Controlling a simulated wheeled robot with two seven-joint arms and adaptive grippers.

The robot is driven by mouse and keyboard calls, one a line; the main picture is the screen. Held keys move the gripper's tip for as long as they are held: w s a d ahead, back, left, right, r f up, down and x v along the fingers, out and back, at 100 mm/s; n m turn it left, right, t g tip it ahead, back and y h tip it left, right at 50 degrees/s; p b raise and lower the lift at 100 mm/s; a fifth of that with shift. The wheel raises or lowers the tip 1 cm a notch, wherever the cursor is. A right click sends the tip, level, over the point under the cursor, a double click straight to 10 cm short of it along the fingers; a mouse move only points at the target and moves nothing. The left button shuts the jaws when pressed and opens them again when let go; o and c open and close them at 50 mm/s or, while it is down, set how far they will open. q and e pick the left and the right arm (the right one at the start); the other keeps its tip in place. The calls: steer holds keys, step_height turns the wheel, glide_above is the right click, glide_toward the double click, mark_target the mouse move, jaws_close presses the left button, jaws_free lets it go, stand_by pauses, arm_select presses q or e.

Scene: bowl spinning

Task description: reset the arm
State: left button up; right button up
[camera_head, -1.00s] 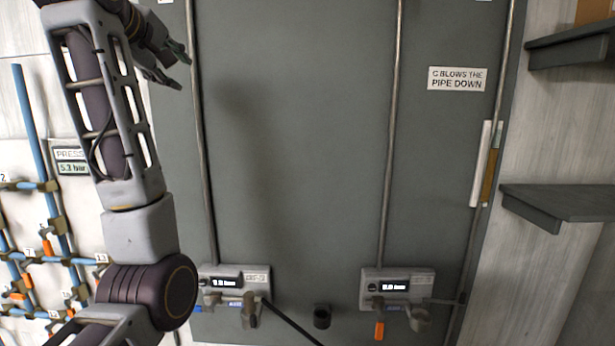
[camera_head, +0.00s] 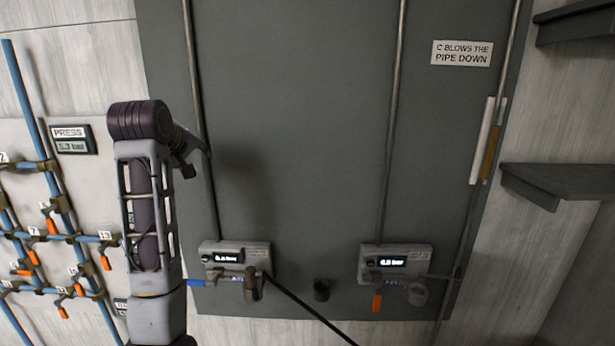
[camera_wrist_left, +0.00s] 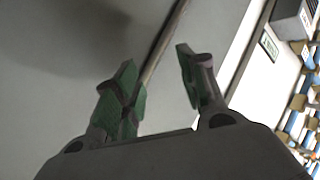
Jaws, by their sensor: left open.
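My left arm rises on the left of the head view, in front of the blue pipes and the dark panel's left edge. My left gripper (camera_head: 193,158) is at its top, partly hidden behind the wrist, beside the left metal pipe (camera_head: 193,80). In the left wrist view my left gripper (camera_wrist_left: 160,84) has its two green-padded fingers apart with nothing between them. The metal pipe passes behind them in that view. My right gripper is not in view.
The dark panel (camera_head: 300,120) bears a left gauge unit (camera_head: 234,255), a right gauge unit (camera_head: 396,262) and a small black cup (camera_head: 321,289). Blue pipes with orange-handled valves (camera_head: 60,220) are at the left. A dark shelf (camera_head: 560,178) juts out at the right.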

arm_select(q)
steer(key=s+d+f+m+g, duration=0.1)
steer(key=s+f+m+g, duration=0.3)
steer(key=f, duration=1.3)
steer(key=s+d+f+m, duration=0.15)
steer(key=s+f, duration=0.55)
steer(key=f, duration=0.9)
steer(key=s+d+f+m+g+h, duration=0.15)
steer(key=s+f+m, duration=0.25)
steer(key=s+f, duration=0.65)
steer(key=s+d+f+m+g, duration=0.25)
steer(key=s+f, duration=0.55)
steer(key=s, duration=0.6)
step_height(320, 180, down, 33)
steer(key=s+m+g, duration=0.1)
steer(key=s, duration=0.1)
steer(key=s+a+f+g, duration=0.1)
steer(key=s+a+f, duration=0.1)
steer(key=s+f, duration=0.8)
steer(key=s+a+f+b, duration=0.1)
steer(key=s+a+f, duration=0.1)
steer(key=s+f, duration=0.9)
steer(key=shift+s+a+g, duration=0.3)
steer(key=shift+s+g, duration=0.1)
steer(key=shift+s, duration=0.65)
